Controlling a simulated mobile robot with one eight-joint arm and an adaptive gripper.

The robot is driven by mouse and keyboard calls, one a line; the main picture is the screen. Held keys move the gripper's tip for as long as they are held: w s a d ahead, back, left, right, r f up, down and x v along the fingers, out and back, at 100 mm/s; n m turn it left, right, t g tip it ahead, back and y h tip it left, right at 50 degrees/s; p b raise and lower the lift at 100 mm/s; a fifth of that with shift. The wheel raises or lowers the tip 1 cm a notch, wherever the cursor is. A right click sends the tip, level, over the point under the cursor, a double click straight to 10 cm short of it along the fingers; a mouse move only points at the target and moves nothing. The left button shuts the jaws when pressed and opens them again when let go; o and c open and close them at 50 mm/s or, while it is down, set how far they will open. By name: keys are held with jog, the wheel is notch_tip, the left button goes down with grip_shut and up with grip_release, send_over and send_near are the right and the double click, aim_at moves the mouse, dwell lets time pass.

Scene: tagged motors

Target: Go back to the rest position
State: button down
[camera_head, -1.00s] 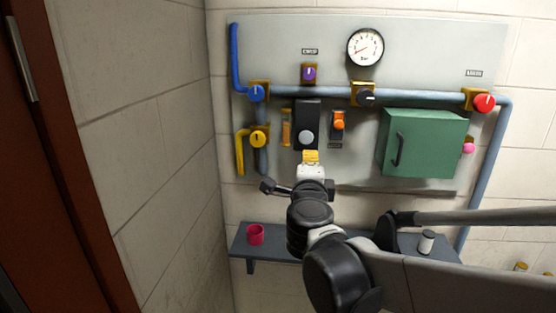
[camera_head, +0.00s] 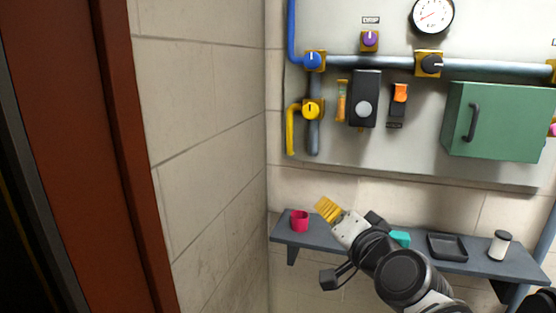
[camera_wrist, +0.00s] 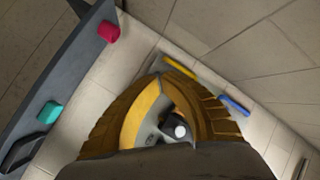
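My gripper (camera_head: 328,210), with yellow ribbed fingers, is in front of the wall shelf (camera_head: 345,242) in the head view, beside the pink cup (camera_head: 300,221). Its fingers look closed together and I see nothing held. In the wrist view the yellow fingers (camera_wrist: 162,84) curve inward and meet at the top. A dark part with a white round spot shows in the gap between them; I cannot tell what it is. My gripper is below the wall panel and clear of its controls.
The panel (camera_head: 430,165) carries a blue knob (camera_head: 312,61), yellow knob (camera_head: 310,109), black box (camera_head: 365,88), orange switch (camera_head: 400,93) and green cabinet (camera_head: 495,122). A teal object (camera_head: 400,238), black tray (camera_head: 447,247) and white jar (camera_head: 499,245) are on the shelf. A red-brown door frame (camera_head: 95,150) stands left.

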jog(key=s+d+f+n+g+h+b, duration=0.1)
jog(key=s+d+f+n+g+b, duration=0.1)
jog(key=s+f, duration=0.4)
jog(key=s+d+f+n+g+h+b, duration=0.1)
jog(key=s+d+f+g+b, duration=0.3)
jog(key=f, duration=1.2)
jog(key=s+d+f+n+g+h+b, duration=0.2)
jog(key=s+f+b, duration=0.5)
jog(key=f, duration=0.4)
jog(key=shift+s+d+f+n+g, duration=0.25)
jog(key=shift+d+n+g, duration=0.2)
jog(key=shift+n, duration=0.35)
